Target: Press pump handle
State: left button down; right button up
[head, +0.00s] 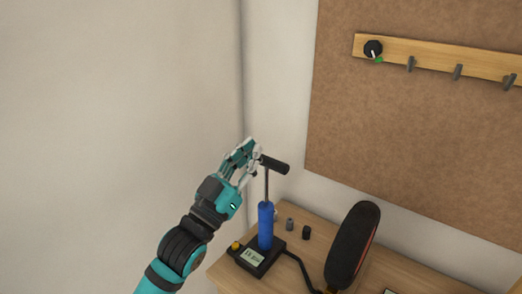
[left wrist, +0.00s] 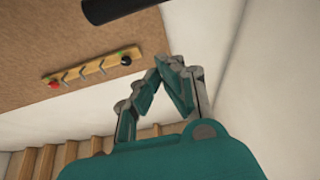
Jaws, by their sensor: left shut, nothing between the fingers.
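The pump stands upright on a wooden table in the head view, with a blue cylinder (head: 265,226) on a black base (head: 256,257). Its black T-shaped handle (head: 274,164) is raised on a thin rod above the cylinder. My left gripper (head: 253,152) is shut and empty, at the left end of the handle; I cannot tell whether it touches. In the left wrist view the gripper (left wrist: 170,65) shows shut, and the dark handle (left wrist: 108,8) is at the top edge, apart from the fingertips in the picture. My right gripper is not in view.
A black wheel (head: 352,245) stands on the wooden table (head: 229,274) right of the pump, with two small dark caps (head: 306,232) between them. A black hose (head: 301,270) runs from the base. A brown board (head: 420,130) with a hook rail (head: 435,57) is behind. The left wall is bare.

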pick_arm(q)
jog(key=x, duration=0.4)
jog(key=p, duration=0.1)
send_over(266, 182)
jog(key=s+a, duration=0.1)
jog(key=s, duration=0.1)
jog(key=shift+s+f, duration=0.1)
jog(key=shift+f, duration=2.05)
notch_tip(266, 182, down, 13)
jog(key=b, duration=0.7)
jog(key=shift+b, duration=0.3)
jog(key=shift+s+a+r, duration=0.1)
